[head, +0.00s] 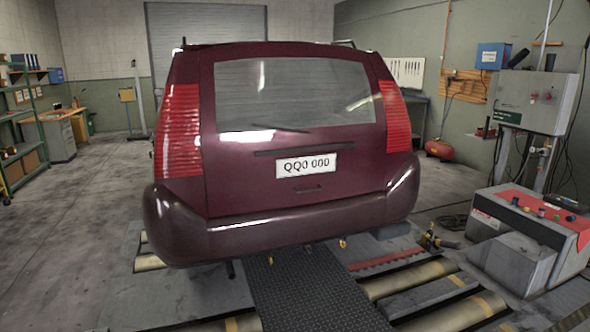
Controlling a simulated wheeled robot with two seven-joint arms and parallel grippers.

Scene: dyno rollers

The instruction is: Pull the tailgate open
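A dark maroon car stands ahead of me with its rear toward me in the head view. Its tailgate (240,175) looks shut, with a large rear window (295,95) and a wiper. A white plate (306,165) reading QQ0 000 sits under a dark horizontal strip (290,151). Below the plate is a small recessed handle (309,189). The rear bumper (290,228) spans the full width beneath. Neither of my grippers shows in the head view.
Rollers (410,279) and a dark tread plate (308,290) lie on the floor under and before the car. A console (530,240) with a red top stands at the right, below a grey control cabinet (535,101). Open floor (60,235) lies to the left.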

